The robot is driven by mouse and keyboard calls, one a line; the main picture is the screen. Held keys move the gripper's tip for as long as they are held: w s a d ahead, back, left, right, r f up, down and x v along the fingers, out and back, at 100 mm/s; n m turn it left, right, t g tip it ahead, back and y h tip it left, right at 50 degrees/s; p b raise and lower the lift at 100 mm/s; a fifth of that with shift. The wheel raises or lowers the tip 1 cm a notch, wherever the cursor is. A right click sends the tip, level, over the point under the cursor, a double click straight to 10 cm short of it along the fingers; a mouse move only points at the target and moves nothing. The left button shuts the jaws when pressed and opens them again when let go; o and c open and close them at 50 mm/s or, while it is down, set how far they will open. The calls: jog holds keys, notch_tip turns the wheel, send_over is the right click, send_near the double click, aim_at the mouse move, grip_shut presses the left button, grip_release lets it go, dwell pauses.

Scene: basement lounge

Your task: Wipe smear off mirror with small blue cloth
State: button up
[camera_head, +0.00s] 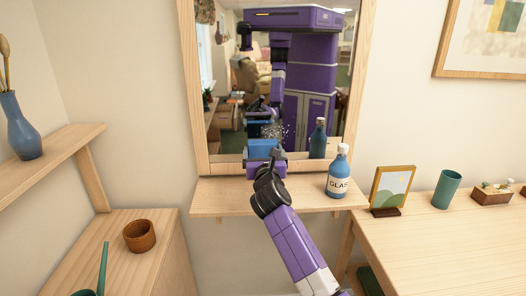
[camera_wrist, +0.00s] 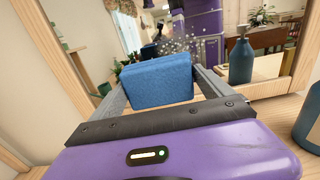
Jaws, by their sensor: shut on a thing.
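The small blue cloth (camera_wrist: 158,80) is a thick folded block. My gripper (camera_wrist: 155,92) is shut on it, with one grey finger at each side. In the head view the cloth (camera_head: 264,148) is in front of the lower part of the wood-framed mirror (camera_head: 225,60), with my gripper (camera_head: 266,160) just below it. The smear is a patch of pale specks on the glass (camera_head: 283,131), above and slightly right of the cloth. The smear also shows above the cloth in the wrist view (camera_wrist: 178,43). I cannot tell whether the cloth touches the glass.
A picture frame (camera_head: 392,188) and green cup (camera_head: 446,189) stand on the right table. A brown bowl (camera_head: 139,236) is at lower left. The shelf's left part is clear.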

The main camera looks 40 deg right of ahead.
jog(key=b+x, duration=0.3)
jog(key=shift+w+d+f, duration=0.1)
jog(key=shift+w+f, duration=0.05)
jog(key=shift+f, duration=0.05)
jog(key=shift+b+x, duration=0.85)
jog(key=shift+x, duration=0.25)
jog(key=shift+r, duration=0.2)
jog(key=shift+b+x, duration=0.4)
jog(key=shift+x, duration=0.5)
jog(key=shift+d, duration=0.1)
